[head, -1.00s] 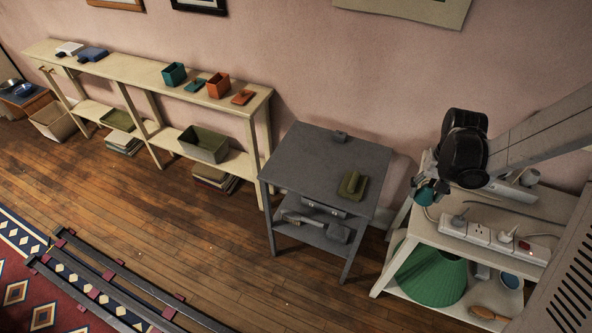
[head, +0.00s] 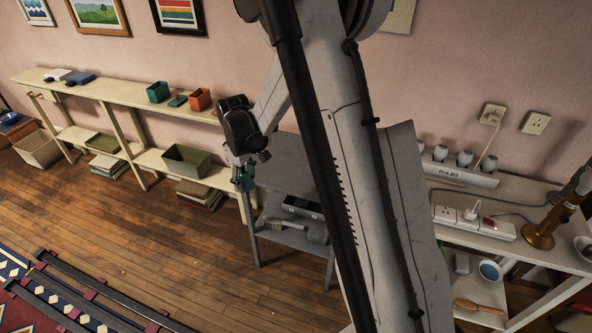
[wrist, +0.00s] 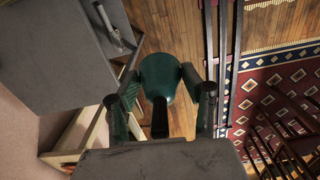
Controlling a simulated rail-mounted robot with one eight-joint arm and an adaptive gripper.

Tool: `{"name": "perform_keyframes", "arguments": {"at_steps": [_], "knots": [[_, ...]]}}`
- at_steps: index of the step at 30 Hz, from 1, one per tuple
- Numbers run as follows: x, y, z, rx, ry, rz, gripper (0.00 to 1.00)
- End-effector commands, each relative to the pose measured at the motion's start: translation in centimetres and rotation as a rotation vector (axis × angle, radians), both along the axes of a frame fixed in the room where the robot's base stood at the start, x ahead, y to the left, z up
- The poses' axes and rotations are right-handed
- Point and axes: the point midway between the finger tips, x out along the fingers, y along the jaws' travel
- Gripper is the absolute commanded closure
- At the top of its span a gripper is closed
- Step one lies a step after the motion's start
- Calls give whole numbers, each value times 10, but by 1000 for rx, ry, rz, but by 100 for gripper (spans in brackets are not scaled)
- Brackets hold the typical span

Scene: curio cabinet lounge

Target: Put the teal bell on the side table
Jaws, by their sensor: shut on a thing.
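My gripper (head: 243,164) is shut on the teal bell (head: 247,180), which hangs below the fingers. In the wrist view the bell (wrist: 160,76) sits between the two fingertips (wrist: 158,92). The grey side table (head: 288,150) stands behind and to the right of the gripper in the head view. My arm covers much of its top, and the olive object seen on it earlier is hidden. In the wrist view the grey top (wrist: 50,50) is at upper left, apart from the bell.
A long cream shelf (head: 120,87) with small boxes runs along the wall at left. A bench at right holds a power strip (head: 474,221), a row labelled BULBS (head: 459,173) and a brass lamp (head: 545,232). Open wood floor (head: 170,235) lies in front.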

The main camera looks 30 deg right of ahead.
Motion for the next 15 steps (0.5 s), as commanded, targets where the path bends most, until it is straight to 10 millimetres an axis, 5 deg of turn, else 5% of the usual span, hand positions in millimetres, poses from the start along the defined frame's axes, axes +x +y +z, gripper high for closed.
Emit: {"name": "perform_keyframes", "arguments": {"at_steps": [15], "knots": [[86, -75, -31, 0, 0, 873, 99]]}}
